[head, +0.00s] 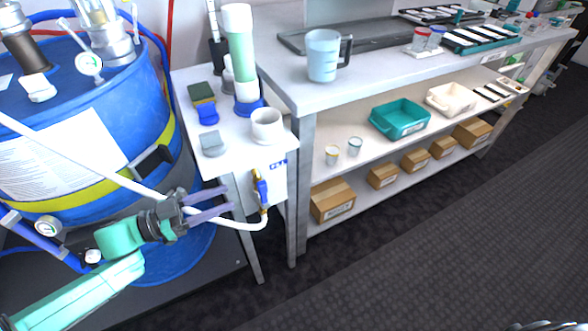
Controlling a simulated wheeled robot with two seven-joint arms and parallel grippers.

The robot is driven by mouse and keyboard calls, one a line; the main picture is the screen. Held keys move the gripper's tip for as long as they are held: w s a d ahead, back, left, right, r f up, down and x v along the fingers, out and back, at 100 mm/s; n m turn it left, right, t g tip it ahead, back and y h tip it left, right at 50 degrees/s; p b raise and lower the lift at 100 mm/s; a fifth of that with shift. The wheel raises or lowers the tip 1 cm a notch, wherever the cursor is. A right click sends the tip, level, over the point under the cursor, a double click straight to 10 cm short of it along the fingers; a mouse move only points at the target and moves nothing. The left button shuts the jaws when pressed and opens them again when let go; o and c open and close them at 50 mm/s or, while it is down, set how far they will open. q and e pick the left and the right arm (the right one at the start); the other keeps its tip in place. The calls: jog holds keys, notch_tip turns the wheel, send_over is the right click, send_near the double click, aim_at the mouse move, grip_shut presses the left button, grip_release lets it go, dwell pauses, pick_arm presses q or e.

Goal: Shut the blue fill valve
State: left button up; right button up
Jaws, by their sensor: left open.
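The blue fill valve (261,190) is mounted on a white panel (275,180) with a blue label, below the small white side table. Its blue handle stands roughly upright along a brass body, and a white hose (240,224) runs from its lower end to the left. My left gripper (229,200) is open, with its two long fingers pointing right toward the valve. The fingertips are just left of the handle and appear apart from it; the exact depth gap is hard to tell. Nothing is between the fingers. My right gripper is not clearly seen.
A big blue drum (100,110) with a yellow band stands at left. The side table (235,160) holds a clear green-filled cylinder (242,60), a white cup (267,126) and sponges. A long workbench (290,88) with a lower shelf of boxes extends right. Open floor (430,240) lies in front.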

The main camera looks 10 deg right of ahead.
aim_at(265, 184)
pick_arm(q)
jog(key=d, duration=0.2)
jog(key=d+r, duration=0.1)
jog(key=d, duration=0.2)
jog(key=shift+d, duration=0.15)
jog(key=x, duration=0.7)
jog(key=shift+w+d+f, duration=0.1)
jog(key=shift+w+f, duration=0.1)
jog(key=shift+w, duration=0.1)
jog(key=shift+w+d+f, duration=0.1)
jog(key=shift+w+d, duration=0.1)
jog(key=shift+d, duration=0.15)
pick_arm(e)
jog(key=shift+s+a+r, duration=0.15)
jog(key=shift+s+a, duration=0.2)
jog(key=shift+s, duration=0.15)
jog(key=shift+s+a+r, duration=0.1)
jog(key=shift+s+a, duration=0.2)
jog(key=shift+s, duration=0.2)
pick_arm(q)
grip_shut()
pick_arm(e)
jog(key=shift+s+d, duration=0.1)
jog(key=shift+s, duration=0.1)
